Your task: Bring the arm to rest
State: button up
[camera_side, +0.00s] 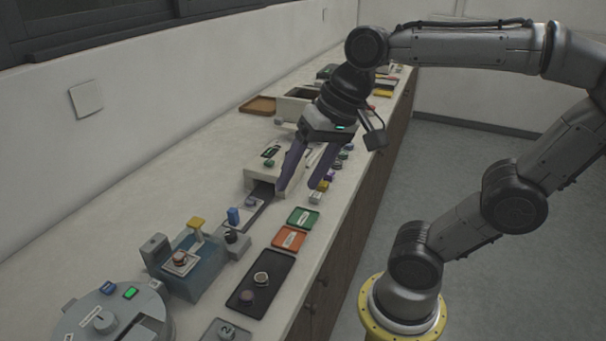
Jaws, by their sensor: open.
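My gripper (290,180) hangs from the bent arm above the bench (150,188), pointing down and to the left. Its two purple fingers are apart, with nothing seen between them. The fingertips appear just in front of or above a white boxy machine (259,178) with a dark slot in its front. I cannot tell the exact height of the fingertips. The gripper body hides part of the bench behind it.
A black tray (241,295) with round pieces, an orange tray (288,238) and a green tray (303,218) line the front edge. A blue-grey press (205,261) and a round grey machine (80,326) stand nearer the camera. The bench's back left is clear.

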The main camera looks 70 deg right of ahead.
dwell(0.4)
jog(key=s+d+f+n+t+h, duration=0.1)
jog(key=s+f+n, duration=0.3)
jog(key=n, duration=0.3)
jog(key=shift+d+f, duration=0.4)
jog(key=shift+f, duration=0.05)
dwell(0.4)
